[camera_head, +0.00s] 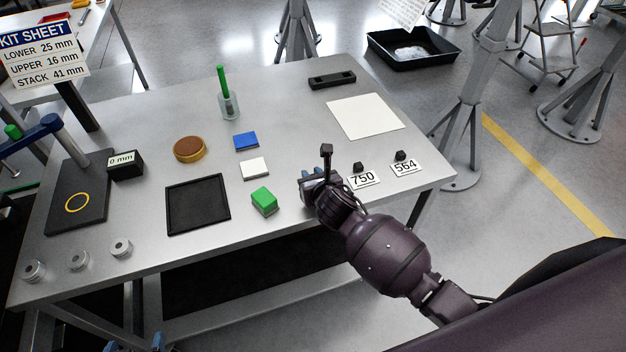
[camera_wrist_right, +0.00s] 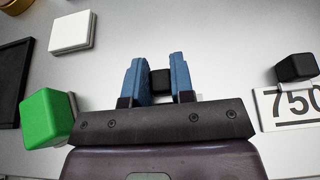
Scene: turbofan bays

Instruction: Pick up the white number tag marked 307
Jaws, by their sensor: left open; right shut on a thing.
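My right gripper (camera_head: 316,184) is at the front right of the table, left of the 750 tag. In the right wrist view its blue fingers (camera_wrist_right: 160,82) are shut on a small black block (camera_wrist_right: 161,84), like the knobs on the other tags. No plate or number 307 shows; the gripper hides what is under the block. The white 750 tag (camera_head: 363,180) and 564 tag (camera_head: 406,167) lie to the right, each with a black knob. The 750 tag also shows in the wrist view (camera_wrist_right: 290,108). My left gripper (camera_head: 134,345) is open and empty at the bottom edge, in front of the table.
A green block (camera_head: 264,201), white tile (camera_head: 255,168), blue tile (camera_head: 246,142) and black tray (camera_head: 199,204) lie left of my right gripper. A white sheet (camera_head: 365,117) and black bar (camera_head: 332,80) lie behind it. A green-handled tool (camera_head: 224,92) stands upright farther back.

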